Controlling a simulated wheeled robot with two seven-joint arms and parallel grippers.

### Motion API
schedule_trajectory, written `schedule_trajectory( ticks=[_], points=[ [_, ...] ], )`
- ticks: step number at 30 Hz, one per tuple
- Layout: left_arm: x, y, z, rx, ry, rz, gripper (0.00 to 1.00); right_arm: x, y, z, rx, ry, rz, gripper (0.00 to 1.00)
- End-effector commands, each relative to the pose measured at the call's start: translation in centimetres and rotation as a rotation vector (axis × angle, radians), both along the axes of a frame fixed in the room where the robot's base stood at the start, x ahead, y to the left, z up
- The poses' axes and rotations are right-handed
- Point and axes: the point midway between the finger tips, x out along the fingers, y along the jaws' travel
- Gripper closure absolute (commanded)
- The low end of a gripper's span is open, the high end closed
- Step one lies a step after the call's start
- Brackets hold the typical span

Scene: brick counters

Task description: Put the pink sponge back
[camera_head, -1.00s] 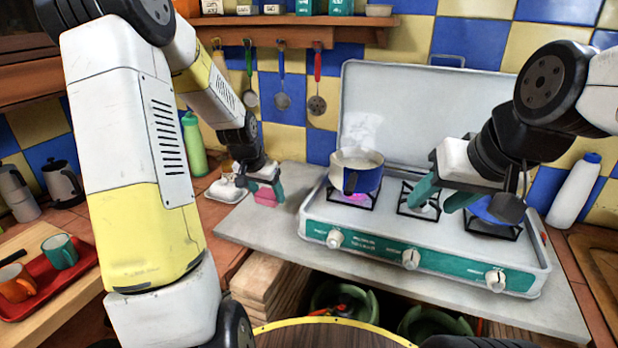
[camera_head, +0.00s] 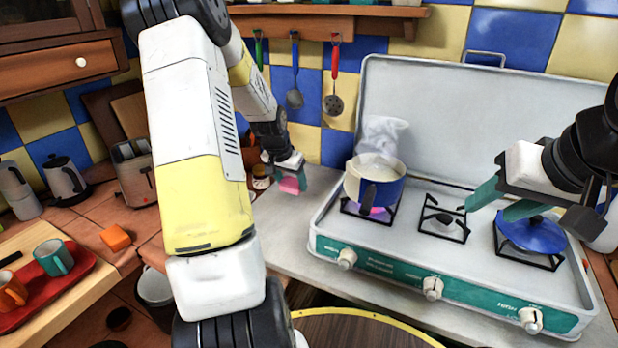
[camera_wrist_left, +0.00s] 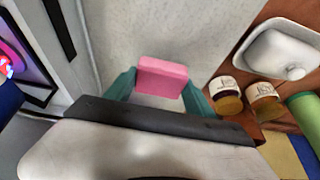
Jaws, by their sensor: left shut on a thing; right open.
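The pink sponge (camera_head: 292,184) is in my left gripper (camera_head: 285,172), near the back left of the grey slab beside the stove. In the left wrist view the sponge (camera_wrist_left: 161,78) sits between the two green fingertips of my left gripper (camera_wrist_left: 158,88), which is shut on it. The grey slab shows beyond the sponge; I cannot tell whether the two touch. My right gripper (camera_head: 497,203) is open and empty above the right side of the stove.
A steaming blue pot (camera_head: 375,188) stands on the left burner of the stove (camera_head: 390,251). A blue lid (camera_head: 530,234) lies on the right burner. In the left wrist view, small jars (camera_wrist_left: 226,97) and a white butter dish (camera_wrist_left: 280,52) stand right of the slab. An orange sponge (camera_head: 117,237) lies at left.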

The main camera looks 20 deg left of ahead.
Motion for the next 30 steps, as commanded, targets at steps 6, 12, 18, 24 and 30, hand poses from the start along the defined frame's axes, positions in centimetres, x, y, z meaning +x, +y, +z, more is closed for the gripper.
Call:
schedule_trajectory(
  ticks=[6, 12, 18, 24, 30],
  points=[
    [2.1, 0.7, -0.2, -0.001, 0.0, 0.0, 0.81, 0.0, 0.0, 0.0, 0.0, 0.0, 0.0, 0.52],
    [2.8, 1.0, -1.7, -0.002, 0.004, -0.001, 0.81, 0.0, 0.0, 0.0, 0.0, 0.0, 0.0, 0.52],
    [2.8, 1.0, -3.9, -0.001, 0.001, 0.001, 0.81, 0.0, 0.0, 0.0, 0.0, 0.0, 0.0, 0.52],
    [2.8, 1.0, -3.8, 0.0, 0.0, 0.0, 0.81, 0.0, 0.0, 0.0, 0.0, 0.0, 0.0, 0.52],
    [2.8, 1.0, -4.1, 0.0, 0.0, 0.0, 0.22, 0.0, 0.0, 0.0, 0.0, 0.0, 0.0, 0.52]
  ],
)
